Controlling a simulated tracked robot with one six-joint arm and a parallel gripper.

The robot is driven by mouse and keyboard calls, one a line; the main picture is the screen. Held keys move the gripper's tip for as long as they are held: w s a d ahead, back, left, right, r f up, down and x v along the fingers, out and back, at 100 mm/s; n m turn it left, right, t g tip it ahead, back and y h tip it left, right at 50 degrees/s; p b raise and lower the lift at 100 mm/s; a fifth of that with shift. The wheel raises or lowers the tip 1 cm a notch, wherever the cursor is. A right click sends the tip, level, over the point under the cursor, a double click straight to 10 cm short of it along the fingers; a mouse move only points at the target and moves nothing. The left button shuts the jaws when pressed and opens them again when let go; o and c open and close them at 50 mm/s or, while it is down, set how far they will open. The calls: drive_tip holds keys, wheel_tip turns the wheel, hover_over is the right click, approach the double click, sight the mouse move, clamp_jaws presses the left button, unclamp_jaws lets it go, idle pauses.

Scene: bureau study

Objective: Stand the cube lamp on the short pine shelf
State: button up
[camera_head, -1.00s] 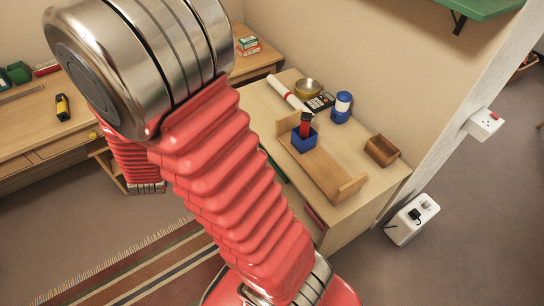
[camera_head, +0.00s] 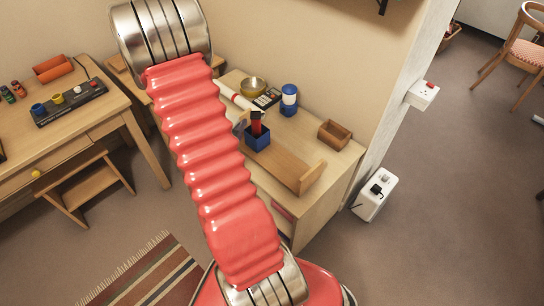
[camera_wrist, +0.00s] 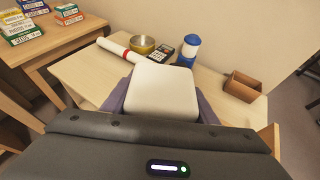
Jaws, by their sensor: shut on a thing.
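The cube lamp (camera_wrist: 158,90) is a white cube with rounded edges, seen close up in the wrist view. My gripper (camera_wrist: 160,103) is shut on it, with a grey-purple finger on each side. In the head view I cannot make out the lamp, and my red arm covers much of the middle. A low wooden shelf with raised ends (camera_head: 290,168) stands on the desk and looks like the short pine shelf. A dark blue holder (camera_head: 257,139) with a red item stands on it. In the wrist view the lamp and gripper hide most of this shelf.
On the desk, a brass bowl (camera_head: 253,86), white roll (camera_head: 233,97), calculator (camera_head: 267,98) and blue-and-white jar (camera_head: 289,98) stand behind the shelf. An open wooden box (camera_head: 334,134) stands to its right. Another desk (camera_head: 115,100) stands at left.

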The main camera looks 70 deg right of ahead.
drive_tip(key=s+d+f+m+g, duration=0.3)
drive_tip(key=s+d, duration=0.2)
drive_tip(key=s, duration=0.5)
drive_tip(key=m+g, duration=0.3)
drive_tip(key=g, duration=0.1)
hover_over(295, 163)
drive_tip(key=shift+f+y, duration=0.4)
drive_tip(key=shift+f, duration=0.5)
drive_tip(key=shift+f+n, duration=0.15)
drive_tip(key=shift+n, duration=0.15)
drive_tip(key=shift+d+f, duration=0.1)
drive_tip(key=shift+f, duration=2.7)
drive_tip(key=shift+f, duration=2.05)
drive_tip(key=shift+f, duration=0.15)
drive_tip(key=o, duration=1.2)
